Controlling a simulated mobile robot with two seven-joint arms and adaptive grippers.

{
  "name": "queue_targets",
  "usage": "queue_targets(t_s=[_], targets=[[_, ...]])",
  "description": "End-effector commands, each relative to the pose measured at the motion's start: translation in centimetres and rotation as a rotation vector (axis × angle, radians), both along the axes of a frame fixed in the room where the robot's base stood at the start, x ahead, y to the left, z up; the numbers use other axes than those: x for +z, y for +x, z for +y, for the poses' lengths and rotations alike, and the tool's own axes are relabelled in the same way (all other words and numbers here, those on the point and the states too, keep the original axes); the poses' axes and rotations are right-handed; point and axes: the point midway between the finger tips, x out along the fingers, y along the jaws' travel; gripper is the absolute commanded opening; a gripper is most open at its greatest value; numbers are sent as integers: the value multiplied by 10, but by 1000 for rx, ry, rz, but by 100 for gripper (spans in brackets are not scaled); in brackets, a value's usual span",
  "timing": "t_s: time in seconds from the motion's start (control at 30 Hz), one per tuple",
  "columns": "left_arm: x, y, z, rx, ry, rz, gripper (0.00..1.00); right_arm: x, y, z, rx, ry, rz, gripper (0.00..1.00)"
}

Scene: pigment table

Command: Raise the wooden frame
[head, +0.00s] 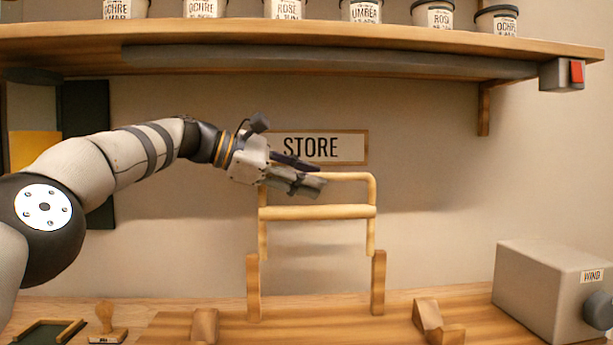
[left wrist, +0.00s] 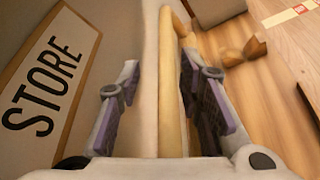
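The wooden frame (head: 317,212) is a pale wood loop with a top bar and a lower crossbar. It stands upright in the head view, its legs meeting two wooden posts, left (head: 253,287) and right (head: 378,283). My left gripper (head: 310,176) is at the top left of the frame and hides part of the top bar. In the left wrist view, the fingers (left wrist: 158,80) are spread apart, with pale frame bars (left wrist: 174,90) running between them. I see no clear finger contact. My right gripper is out of view.
A shelf (head: 400,45) with several labelled pots spans above. A STORE sign (head: 345,148) is on the wall behind. A grey box (head: 548,290) stands at right. A stamp (head: 106,322) and wooden blocks, including one at right (head: 432,318), are on the table.

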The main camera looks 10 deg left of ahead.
Motion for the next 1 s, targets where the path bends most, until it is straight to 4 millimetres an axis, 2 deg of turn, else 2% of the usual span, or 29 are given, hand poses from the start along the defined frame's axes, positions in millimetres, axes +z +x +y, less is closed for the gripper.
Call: queue_targets(t_s=[0.17, 0.4, 0.6, 1.0], targets=[[7, -6, 10, 1, -3, -2, 33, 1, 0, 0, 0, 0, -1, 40], [26, -37, 62, 2, -3, -3, 33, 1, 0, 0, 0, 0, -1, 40], [35, -55, 91, 0, -1, -1, 33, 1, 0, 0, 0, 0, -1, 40], [37, -59, 97, 0, 0, 0, 33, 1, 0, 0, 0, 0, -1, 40]])
